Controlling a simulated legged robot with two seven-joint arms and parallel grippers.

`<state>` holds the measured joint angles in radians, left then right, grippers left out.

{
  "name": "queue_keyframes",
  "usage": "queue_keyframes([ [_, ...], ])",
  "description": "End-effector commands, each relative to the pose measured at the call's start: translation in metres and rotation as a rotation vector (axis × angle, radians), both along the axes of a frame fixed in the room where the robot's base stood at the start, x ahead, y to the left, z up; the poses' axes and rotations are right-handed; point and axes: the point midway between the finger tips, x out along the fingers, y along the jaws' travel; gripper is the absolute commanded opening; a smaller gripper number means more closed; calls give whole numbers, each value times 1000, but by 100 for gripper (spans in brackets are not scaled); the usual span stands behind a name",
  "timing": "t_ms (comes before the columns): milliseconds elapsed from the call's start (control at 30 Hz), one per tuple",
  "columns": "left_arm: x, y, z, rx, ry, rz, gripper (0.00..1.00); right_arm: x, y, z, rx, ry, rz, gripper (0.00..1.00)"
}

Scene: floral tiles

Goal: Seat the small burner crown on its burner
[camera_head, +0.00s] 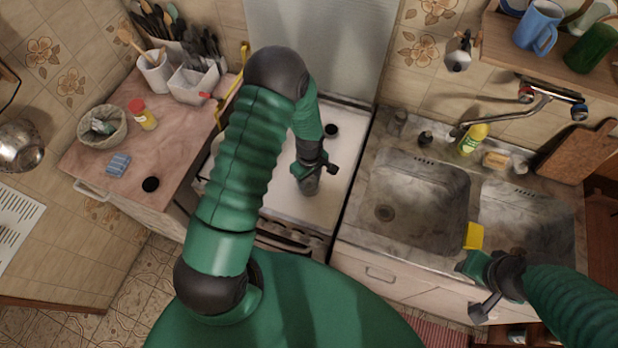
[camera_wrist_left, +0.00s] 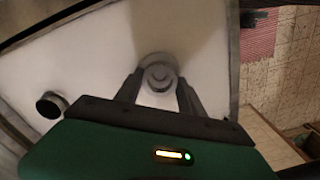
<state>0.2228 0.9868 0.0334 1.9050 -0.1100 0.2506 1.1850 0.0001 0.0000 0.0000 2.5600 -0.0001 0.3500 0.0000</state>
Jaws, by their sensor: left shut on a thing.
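My left gripper (camera_head: 309,184) is over the white stove top (camera_head: 278,186), pointing down. In the left wrist view its two fingers (camera_wrist_left: 160,92) are shut on a round grey piece with concentric rings, which appears to be the small burner crown (camera_wrist_left: 158,72). The white stove top is behind it in that view. I cannot tell whether the crown touches the stove, and the burner under it is hidden. A black round cap (camera_head: 331,130) sits on the stove further back. My right gripper (camera_head: 472,264) is by the sink's front edge; its fingers are not clear.
A second black disc (camera_head: 150,184) lies on the left counter, near a blue sponge (camera_head: 118,165) and a basket (camera_head: 103,127). The double sink (camera_head: 412,200) is right of the stove.

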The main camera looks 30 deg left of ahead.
Motion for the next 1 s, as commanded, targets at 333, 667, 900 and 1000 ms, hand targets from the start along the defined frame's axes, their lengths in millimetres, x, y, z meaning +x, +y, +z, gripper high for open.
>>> queue_keyframes([
  [333, 0, -1, 0, 0, 0, 0, 6, 0, 0, 0, 0, 0, 0, 36],
  [667, 0, 0, 0, 0, 0, 0, 6, 0, 0, 0, 0, 0, 0, 36],
  [900, 0, 0, -5, 1, 0, 0, 6, 0, 0, -5, 0, 0, 0, 36],
  [1000, 0, 0, -5, 1, 0, 0, 6, 0, 0, -4, 0, 0, 0, 36],
])
